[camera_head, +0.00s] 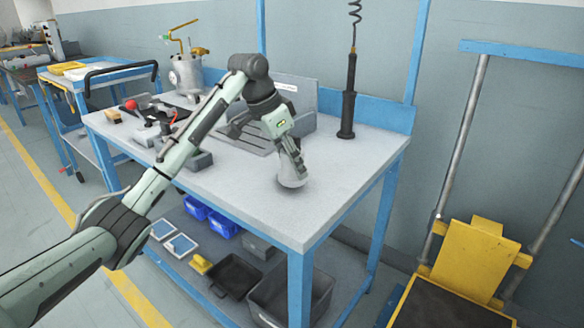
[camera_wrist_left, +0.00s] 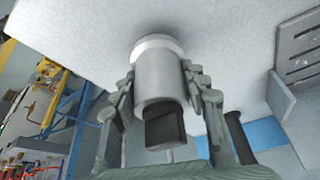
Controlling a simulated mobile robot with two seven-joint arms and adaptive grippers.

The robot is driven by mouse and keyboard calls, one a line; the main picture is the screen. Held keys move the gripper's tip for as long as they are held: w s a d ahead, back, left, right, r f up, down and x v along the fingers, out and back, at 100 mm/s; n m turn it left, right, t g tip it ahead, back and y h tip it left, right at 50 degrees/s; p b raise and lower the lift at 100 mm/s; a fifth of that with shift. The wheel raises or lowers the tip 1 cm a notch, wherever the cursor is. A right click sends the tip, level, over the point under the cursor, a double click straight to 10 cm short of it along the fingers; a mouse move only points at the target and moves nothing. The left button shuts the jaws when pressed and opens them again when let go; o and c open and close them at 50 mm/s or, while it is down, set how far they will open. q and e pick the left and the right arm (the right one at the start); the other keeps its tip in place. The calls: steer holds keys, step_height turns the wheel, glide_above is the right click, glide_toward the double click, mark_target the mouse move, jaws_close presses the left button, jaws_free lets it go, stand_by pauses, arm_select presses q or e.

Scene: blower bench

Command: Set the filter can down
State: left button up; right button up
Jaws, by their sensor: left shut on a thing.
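The filter can is a light grey cylinder (camera_head: 292,176) on the bench (camera_head: 248,196), near its front right part. In the left wrist view the can (camera_wrist_left: 158,72) sits between the two fingers, its paler end at the bench top and a dark block at its near end. My left gripper (camera_head: 296,163) comes down from above and is shut on the can. Its fingers (camera_wrist_left: 160,85) lie along both sides of the can. The can's base looks to be at or very close to the bench top; I cannot tell whether it touches. My right gripper is not in view.
A black hanging tool (camera_head: 348,100) is at the back right of the bench. A grey slotted fixture (camera_head: 245,138) lies behind my gripper. A metal canister (camera_head: 187,75) stands at the back left. A yellow cart (camera_head: 468,262) is at the right. The bench's front right is clear.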

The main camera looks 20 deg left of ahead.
arm_select(q)
steer(key=shift+f, duration=0.8)
steer(key=o, duration=1.3)
steer(key=shift+f, duration=0.1)
steer(key=v, duration=1.2)
